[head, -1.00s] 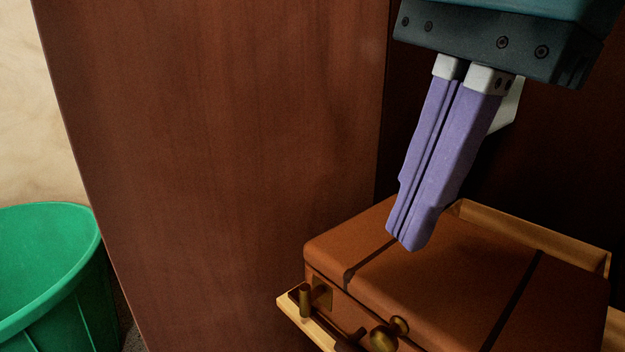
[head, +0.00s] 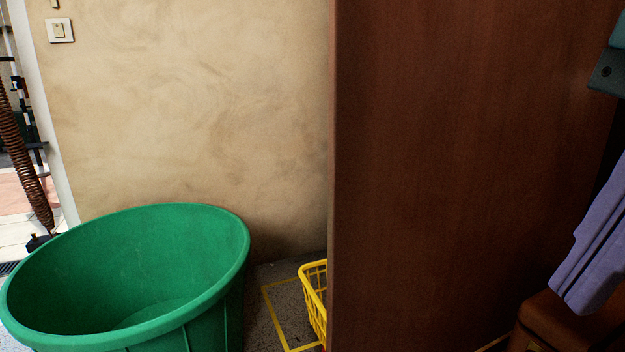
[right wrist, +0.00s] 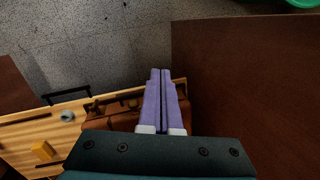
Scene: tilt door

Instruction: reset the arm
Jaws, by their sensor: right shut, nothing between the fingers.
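My right gripper (head: 575,285) is at the right edge of the head view, partly cut off. Its two purple fingers point down and sit together, with nothing between them. In the right wrist view my right gripper (right wrist: 160,72) also shows shut, its fingers over the brown suitcase (right wrist: 122,108). In the head view a corner of the suitcase (head: 540,325) shows below the fingertips. Whether the fingers touch it I cannot tell. A dark reddish-brown wooden panel (head: 460,170) stands upright left of the gripper. My left gripper is not in view.
A large empty green tub (head: 180,325) stands at the lower left. A yellow basket (head: 314,300) is partly hidden behind the panel. The right wrist view shows a light wooden surface (right wrist: 30,135) at left and open grey floor (right wrist: 100,40).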

